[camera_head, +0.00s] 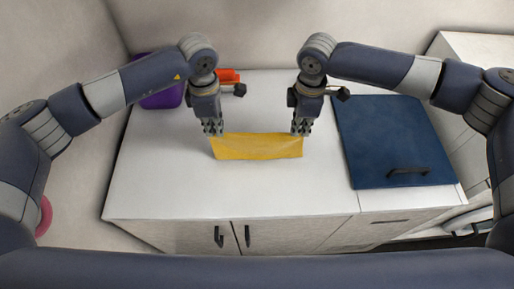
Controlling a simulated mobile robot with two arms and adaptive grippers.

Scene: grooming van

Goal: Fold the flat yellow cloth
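The yellow cloth (257,147) is a wide, short rectangle on the white counter, with its front edge slightly wavy. My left gripper (213,131) points down at the cloth's back left corner. My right gripper (300,130) points down at its back right corner. Both fingertips overlap the cloth's corners in the picture. The fingers are too small to show whether they are closed on the cloth, and the corners behind them are hidden.
A dark blue panel with a black handle (393,143) covers the right of the white counter (160,180). A purple container (162,97) and an orange-red object (228,75) stand at the back left. The counter is clear left of and in front of the cloth.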

